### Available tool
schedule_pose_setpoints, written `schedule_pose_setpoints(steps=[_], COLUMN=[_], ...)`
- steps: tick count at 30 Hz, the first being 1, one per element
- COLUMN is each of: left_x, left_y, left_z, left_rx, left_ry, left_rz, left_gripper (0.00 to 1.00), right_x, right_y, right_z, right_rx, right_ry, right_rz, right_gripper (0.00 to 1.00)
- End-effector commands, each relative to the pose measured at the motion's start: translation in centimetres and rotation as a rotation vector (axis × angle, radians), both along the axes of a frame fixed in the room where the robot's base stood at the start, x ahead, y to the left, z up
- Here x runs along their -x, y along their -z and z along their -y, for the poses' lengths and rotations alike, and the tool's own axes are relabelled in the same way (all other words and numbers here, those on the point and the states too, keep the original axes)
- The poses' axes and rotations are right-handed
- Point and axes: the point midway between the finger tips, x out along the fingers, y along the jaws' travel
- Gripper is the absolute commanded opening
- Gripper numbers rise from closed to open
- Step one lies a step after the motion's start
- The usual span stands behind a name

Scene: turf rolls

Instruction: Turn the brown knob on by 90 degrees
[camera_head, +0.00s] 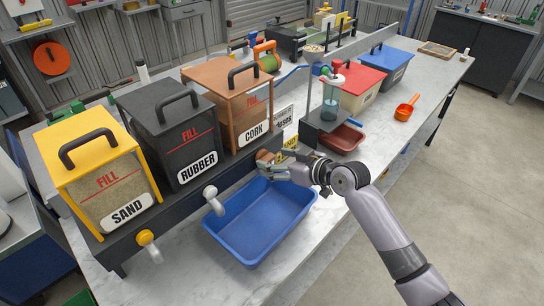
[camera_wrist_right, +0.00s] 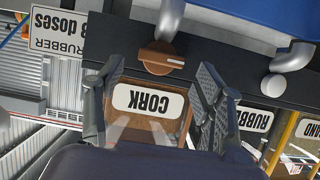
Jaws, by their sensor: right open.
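The brown knob (camera_head: 264,156) sits on the front of the dark rail below the CORK bin (camera_head: 217,99), partly covered by my right gripper in the head view. In the right wrist view the brown knob (camera_wrist_right: 162,58) is in plain sight, its grip bar lying nearly across the picture with a light mark on it. My right gripper (camera_head: 276,168) is open at the knob. In the wrist view its two fingers (camera_wrist_right: 160,74) stand either side of the knob, with gaps visible; contact cannot be told. My left gripper does not show.
A blue tray (camera_head: 262,250) lies below the spouts. The RUBBER bin (camera_head: 178,143) with a white knob (camera_head: 211,192) and the SAND bin (camera_head: 103,175) with a yellow knob (camera_head: 146,238) stand left. A dispenser (camera_head: 330,100) stands right. The bench's right front is mostly clear.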

Motion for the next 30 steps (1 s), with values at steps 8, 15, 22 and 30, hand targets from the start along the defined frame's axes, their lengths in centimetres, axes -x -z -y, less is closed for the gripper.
schedule_pose_setpoints(steps=[8,15,22,30], left_x=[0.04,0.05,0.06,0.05], left_y=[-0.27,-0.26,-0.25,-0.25], left_z=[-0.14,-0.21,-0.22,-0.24], left_rx=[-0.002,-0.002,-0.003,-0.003], left_ry=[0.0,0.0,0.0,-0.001], left_rz=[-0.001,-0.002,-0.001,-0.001], left_gripper=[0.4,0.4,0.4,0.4], right_x=[-1.35,-1.42,-1.4,-1.39], right_y=[0.73,0.81,0.82,0.82], right_z=[-1.3,-1.35,-1.33,-1.32], right_rx=[-0.001,0.0,0.0,0.0], right_ry=[0.001,0.001,0.001,0.001], right_rz=[0.0,0.001,0.001,0.0], right_gripper=[0.63,0.63,0.51,0.33])
